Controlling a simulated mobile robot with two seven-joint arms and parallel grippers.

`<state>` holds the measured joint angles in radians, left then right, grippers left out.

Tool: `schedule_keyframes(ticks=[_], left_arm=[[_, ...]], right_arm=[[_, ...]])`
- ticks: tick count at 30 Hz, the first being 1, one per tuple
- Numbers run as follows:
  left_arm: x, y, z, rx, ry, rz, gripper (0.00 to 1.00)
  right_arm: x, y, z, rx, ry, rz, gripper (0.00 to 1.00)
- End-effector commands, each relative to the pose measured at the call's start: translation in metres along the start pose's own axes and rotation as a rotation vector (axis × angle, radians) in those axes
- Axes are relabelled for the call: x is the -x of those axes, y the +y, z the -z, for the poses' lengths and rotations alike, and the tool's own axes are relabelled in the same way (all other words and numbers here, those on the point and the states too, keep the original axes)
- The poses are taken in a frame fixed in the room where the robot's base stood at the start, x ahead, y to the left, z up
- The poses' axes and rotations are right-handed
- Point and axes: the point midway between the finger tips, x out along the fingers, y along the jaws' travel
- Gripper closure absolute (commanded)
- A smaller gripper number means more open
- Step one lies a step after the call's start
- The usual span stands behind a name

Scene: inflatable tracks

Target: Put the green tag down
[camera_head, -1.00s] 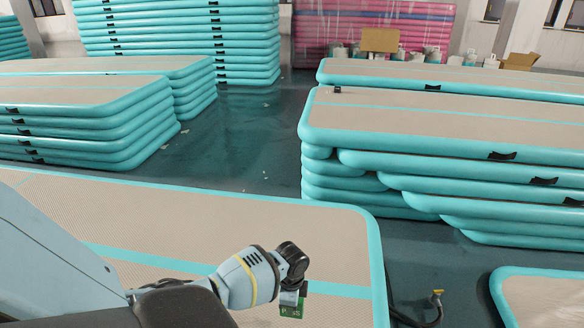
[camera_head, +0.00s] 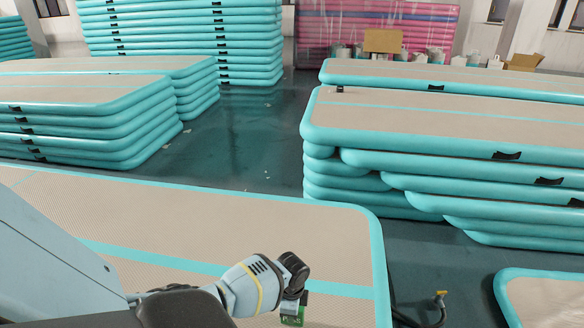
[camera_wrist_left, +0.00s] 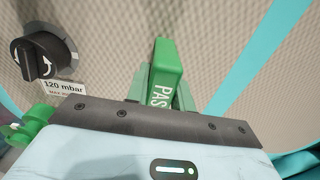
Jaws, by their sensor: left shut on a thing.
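My left gripper (camera_head: 297,304) is shut on the green tag (camera_head: 292,320) over the nearest beige and teal inflatable track (camera_head: 340,240). The tag also shows in the left wrist view (camera_wrist_left: 170,62) as a green block with white letters reading "PAS", the rest of the text hidden by the gripper body. The fingers (camera_wrist_left: 160,88) hold it from both sides. The beige surface is just beyond the tag; I cannot tell whether they touch. My right gripper is not in view.
In the left wrist view a black knob (camera_wrist_left: 38,58) and a "120 mbar" label (camera_wrist_left: 64,88) sit at left, with a green part (camera_wrist_left: 32,122) below. Stacked tracks (camera_head: 450,135) stand at right and left. The near track's top has bare room.

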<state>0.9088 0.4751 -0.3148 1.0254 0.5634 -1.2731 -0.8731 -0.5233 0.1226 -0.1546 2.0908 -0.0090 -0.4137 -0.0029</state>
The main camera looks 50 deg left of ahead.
Motion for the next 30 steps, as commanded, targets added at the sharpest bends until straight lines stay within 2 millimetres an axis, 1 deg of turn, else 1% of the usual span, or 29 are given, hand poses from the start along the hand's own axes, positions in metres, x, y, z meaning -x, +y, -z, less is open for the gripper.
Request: schedule_keyframes(ticks=[1,5,6,14,17,20,30], left_arm=[[-0.001,0.000,0.000,0.000,0.000,-0.001,0.74],[-0.001,0.000,0.000,0.000,0.000,-0.001,0.57],[-0.001,0.000,0.000,0.000,0.000,-0.001,0.55],[0.000,0.000,0.000,0.000,0.000,-0.001,0.55],[0.005,0.000,0.000,0.000,0.000,0.000,0.55],[0.018,-0.001,0.000,-0.001,0.001,0.002,0.55],[0.086,-0.001,0.000,-0.001,0.002,0.004,0.55]], right_arm=[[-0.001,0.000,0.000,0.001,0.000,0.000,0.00],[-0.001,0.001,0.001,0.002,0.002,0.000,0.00],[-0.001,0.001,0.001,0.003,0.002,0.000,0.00],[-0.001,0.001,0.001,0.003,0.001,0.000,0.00],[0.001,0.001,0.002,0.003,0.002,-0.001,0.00],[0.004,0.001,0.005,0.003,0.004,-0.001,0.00],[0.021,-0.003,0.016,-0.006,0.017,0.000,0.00]])
